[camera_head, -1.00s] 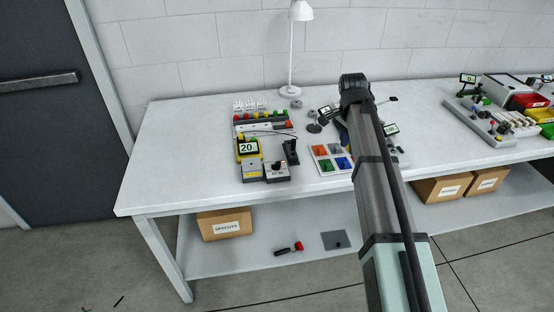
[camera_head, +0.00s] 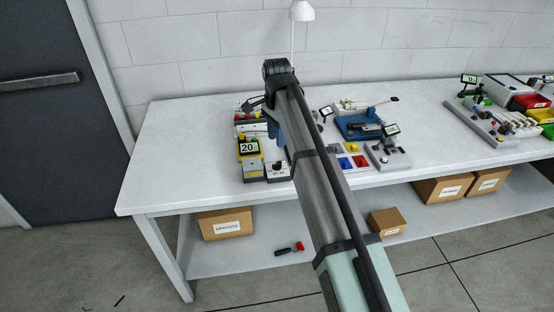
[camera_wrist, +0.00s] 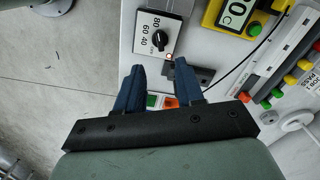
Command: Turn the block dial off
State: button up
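The block dial is a black knob (camera_wrist: 160,40) on a white-faced box, with 80, 60 and 40 printed beside it and a small red light at the box's near corner. In the head view the dial box (camera_head: 278,173) is partly hidden by my arm. My gripper (camera_wrist: 160,65) is open, its two blue fingers apart with nothing between them. In the wrist view the fingertips lie just short of the knob, apart from it. In the head view my gripper (camera_head: 275,130) is above the bench near the dial box, mostly covered by the arm.
A yellow unit (camera_head: 249,150) showing 20 stands beside the dial box; it also shows in the wrist view (camera_wrist: 213,14). A dark block (camera_wrist: 205,77) lies near the right finger. A row of coloured buttons (camera_wrist: 277,92) is to the right. The bench's left end (camera_head: 155,160) is clear.

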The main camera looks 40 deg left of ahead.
aim_at(277, 165)
notch_tip(277, 165, down, 10)
jog(key=shift+r, duration=0.1)
dwell(0.4)
jog(key=shift+c, duration=0.2)
grip_shut()
